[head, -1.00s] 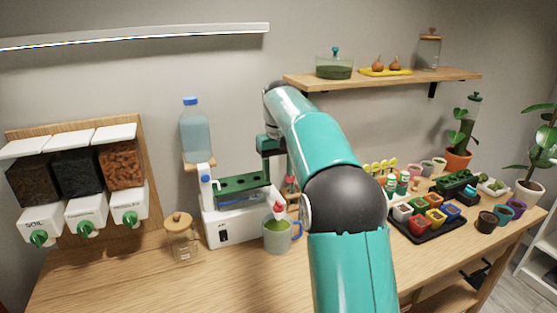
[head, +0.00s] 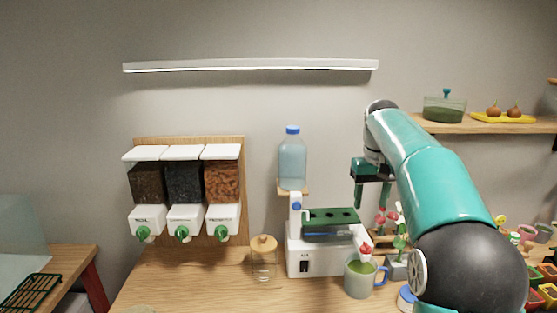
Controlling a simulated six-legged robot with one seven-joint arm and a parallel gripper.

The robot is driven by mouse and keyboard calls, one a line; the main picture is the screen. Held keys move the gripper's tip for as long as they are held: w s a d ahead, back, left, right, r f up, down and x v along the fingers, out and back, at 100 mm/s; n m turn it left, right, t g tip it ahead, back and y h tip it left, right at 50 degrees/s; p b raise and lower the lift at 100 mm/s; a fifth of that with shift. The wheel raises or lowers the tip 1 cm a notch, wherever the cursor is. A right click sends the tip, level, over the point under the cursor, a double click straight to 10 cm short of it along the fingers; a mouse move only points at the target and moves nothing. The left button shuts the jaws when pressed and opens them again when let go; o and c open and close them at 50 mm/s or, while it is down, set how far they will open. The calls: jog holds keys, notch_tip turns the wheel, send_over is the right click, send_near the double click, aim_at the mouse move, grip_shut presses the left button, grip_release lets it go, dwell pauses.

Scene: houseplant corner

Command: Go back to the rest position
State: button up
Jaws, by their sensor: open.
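My gripper (head: 371,200) hangs at the end of my teal arm, pointing down with its fingers apart and nothing seen between them. It appears above and right of the white machine (head: 303,262) with the green top tray (head: 331,222). A grey-green mug (head: 358,280) with green contents and a red-and-white item on top stands below it, in front of the machine at its right. My arm fills the right side of the picture and hides part of the bench behind it.
A water bottle (head: 292,160) stands upside-up behind the machine. A corked glass jar (head: 263,258) stands left of it. Soil dispensers (head: 184,185) hang on the wall. A shelf (head: 490,127) holds a glass tank (head: 444,109). Small pots (head: 545,290) crowd the right. The front bench (head: 215,285) is clear.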

jog(key=s+a+f+t, duration=0.15)
jog(key=s+a, duration=0.35)
jog(key=s, duration=0.7)
jog(key=s+a+t, duration=0.2)
jog(key=s+a, duration=0.2)
jog(key=s, duration=0.7)
jog(key=s+a+f+t, duration=0.1)
jog(key=s+a+f, duration=0.1)
jog(key=s+f, duration=0.6)
jog(key=shift+s, duration=0.7)
jog(key=shift+t, duration=0.25)
